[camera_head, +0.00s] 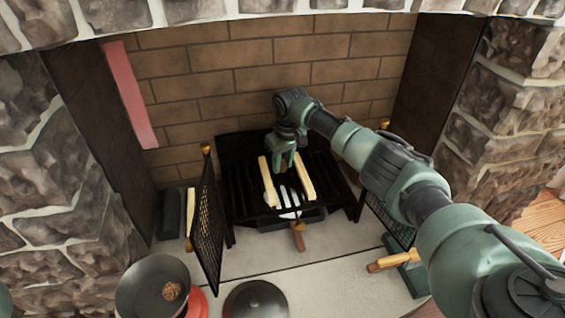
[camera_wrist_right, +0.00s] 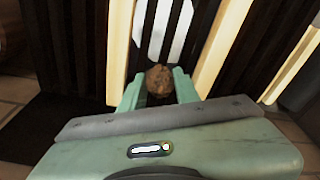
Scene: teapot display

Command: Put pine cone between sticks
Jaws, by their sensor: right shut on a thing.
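My right gripper (camera_head: 284,165) is over the black fireplace grate, between two pale wooden sticks. In the right wrist view its fingers (camera_wrist_right: 158,88) are shut on a brown pine cone (camera_wrist_right: 159,79). The left stick (camera_head: 269,182) and the right stick (camera_head: 305,178) lie roughly side by side on the grate with a gap between them. They also show in the wrist view, the left one (camera_wrist_right: 119,50) and the right one (camera_wrist_right: 223,48) on either side of the cone. I cannot tell whether the cone touches the grate.
Another pine cone (camera_head: 172,291) lies in a dark pan (camera_head: 140,279) at the front left. A mesh screen (camera_head: 208,230) stands left of the grate (camera_head: 240,185). A dark round lid (camera_head: 256,300) is in front.

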